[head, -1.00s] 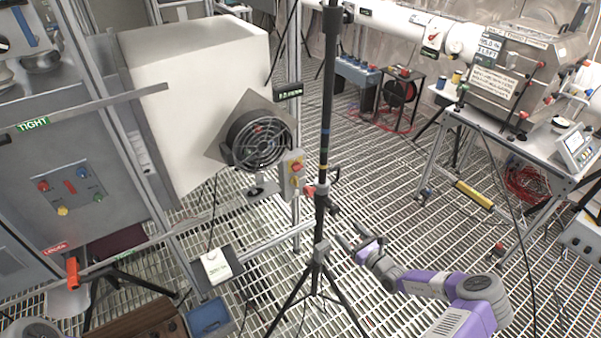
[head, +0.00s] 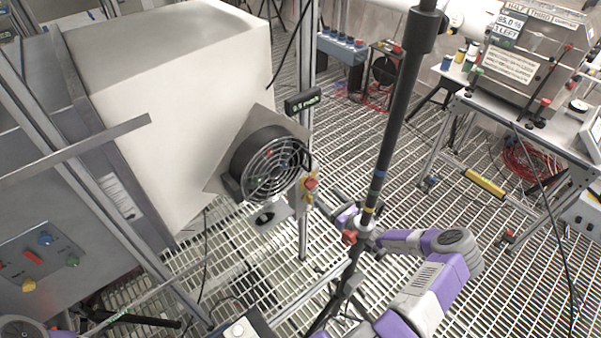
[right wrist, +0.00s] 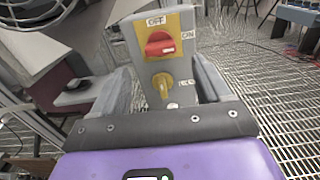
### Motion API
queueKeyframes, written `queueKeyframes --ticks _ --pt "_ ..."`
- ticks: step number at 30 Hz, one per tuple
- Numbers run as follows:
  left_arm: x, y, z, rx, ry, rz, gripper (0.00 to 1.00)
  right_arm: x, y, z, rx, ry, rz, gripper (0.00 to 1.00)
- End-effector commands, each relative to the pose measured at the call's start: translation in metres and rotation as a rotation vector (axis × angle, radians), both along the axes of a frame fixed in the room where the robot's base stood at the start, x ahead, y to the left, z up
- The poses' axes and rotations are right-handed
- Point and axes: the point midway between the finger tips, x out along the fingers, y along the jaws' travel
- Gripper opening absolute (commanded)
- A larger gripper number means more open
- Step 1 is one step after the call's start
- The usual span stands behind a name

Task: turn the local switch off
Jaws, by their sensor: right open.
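The local switch (head: 309,186) is a small box with a yellow plate and red knob, on the post beside the round fan. In the right wrist view the switch (right wrist: 160,42) is close ahead, its red knob lying roughly level, with an OFF label above and an ON label to the right. A yellow part sits below the knob. My right gripper (head: 322,203) is just in front of and below the switch; in the right wrist view its fingers (right wrist: 163,85) are open and apart, with the box's lower part between them. Contact cannot be told. My left gripper is not in view.
A black stand pole (head: 392,130) with a red clamp (head: 349,237) rises in front of my right arm. The fan (head: 268,162) and large white box (head: 165,85) are left of the switch. A table (head: 520,140) with equipment stands at right.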

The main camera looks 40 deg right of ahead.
Motion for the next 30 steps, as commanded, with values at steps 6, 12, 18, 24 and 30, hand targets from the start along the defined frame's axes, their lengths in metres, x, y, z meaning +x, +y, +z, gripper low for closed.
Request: queueKeyframes --ticks 6,12,18,24,30 --pt "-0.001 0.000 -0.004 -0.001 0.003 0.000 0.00 0.018 0.002 -0.001 0.000 0.000 0.001 0.77" --pt "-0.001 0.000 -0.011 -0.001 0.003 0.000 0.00 0.051 0.005 -0.002 0.000 -0.001 0.001 0.77" --pt "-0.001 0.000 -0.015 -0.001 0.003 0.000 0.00 0.071 0.006 -0.002 -0.001 0.001 0.000 0.77" --pt "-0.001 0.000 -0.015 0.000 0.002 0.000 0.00 0.075 0.006 -0.001 -0.001 0.001 -0.001 0.77" --pt "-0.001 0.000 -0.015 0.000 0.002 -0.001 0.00 0.075 0.006 -0.001 0.000 0.001 -0.001 0.66"
